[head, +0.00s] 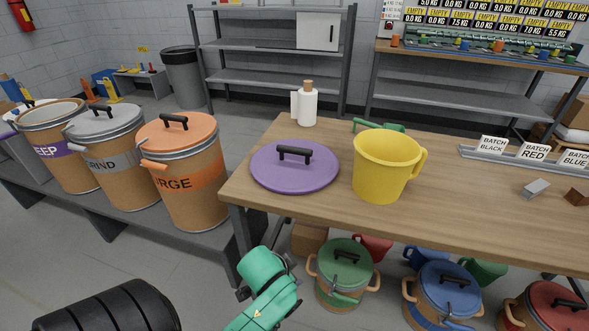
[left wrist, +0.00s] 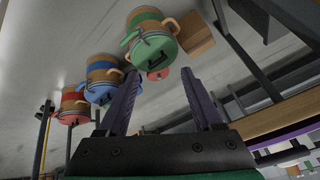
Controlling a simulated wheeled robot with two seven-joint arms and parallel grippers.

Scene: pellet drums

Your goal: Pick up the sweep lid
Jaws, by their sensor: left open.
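The purple sweep lid (head: 295,172) lies flat on the left part of the wooden table, its black bar handle (head: 294,154) on top. The sweep drum (head: 59,146), with a purple band partly reading "EEP", stands open without a lid at the far left. My left arm's green wrist is low in front of the table, below and apart from the lid. My left gripper (left wrist: 160,76) is open and empty in the left wrist view, its two dark fingers spread toward the floor and the small drums. My right gripper is not in view.
Lidded grind (head: 111,160) and purge (head: 190,176) drums share the low bench. Small green (head: 345,273), blue (head: 441,296) and red drums sit under the table's front edge.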

